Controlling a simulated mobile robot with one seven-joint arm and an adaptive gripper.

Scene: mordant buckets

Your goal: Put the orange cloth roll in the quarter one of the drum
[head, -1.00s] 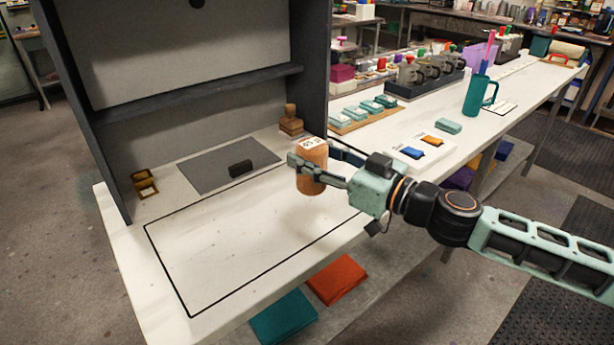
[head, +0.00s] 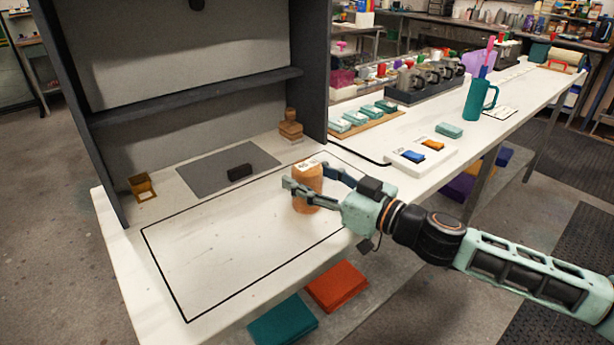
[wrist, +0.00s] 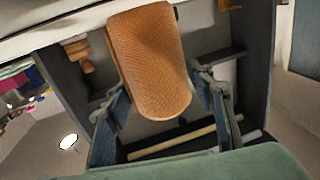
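An orange-brown cylinder (head: 307,192) with a pale marked label on top stands upright inside the black outline on the white table. It looks like the cloth roll; its woven surface fills the middle of the wrist view (wrist: 155,60). My gripper (head: 310,178) is around it, fingers spread on either side. In the wrist view a gap shows by the right finger; contact at the left finger is unclear. Whether its base touches the table is hard to tell. A small bright orange piece (head: 433,145) lies in a white tray. I cannot make out a drum with quarters.
A teal mug (head: 478,98) is farther right. The outlined area's left part is clear.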

